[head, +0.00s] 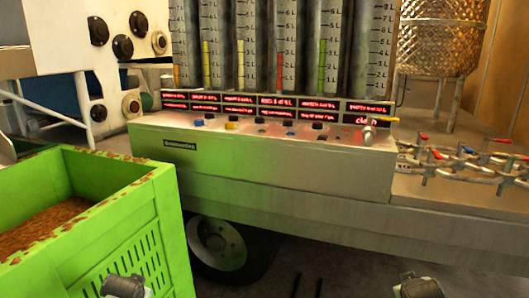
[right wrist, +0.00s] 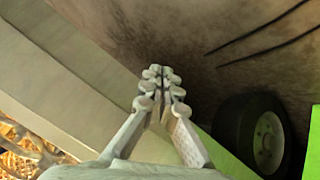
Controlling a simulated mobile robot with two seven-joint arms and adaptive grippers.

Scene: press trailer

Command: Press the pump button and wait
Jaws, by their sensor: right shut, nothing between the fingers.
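A silver control panel (head: 285,155) on the trailer's side carries a row of small buttons below red displays (head: 275,103). A blue button (head: 198,122), a yellow one (head: 232,125) and a dark one (head: 318,125) stand out. Their labels are too small to read, so I cannot tell which is the pump button. My right gripper (right wrist: 160,85) is shut and empty in the right wrist view, with floor beyond its fingertips. It is apart from the buttons, which that view does not show. My left gripper's fingers do not show.
A green crate (head: 110,205) with brown contents stands at the front left. A wheel (head: 217,243) sits under the trailer. Clear tubes with coloured liquid columns (head: 280,45) rise behind the panel. Metal pipework (head: 465,160) lies on the trailer bed at right. Floor shows at bottom middle.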

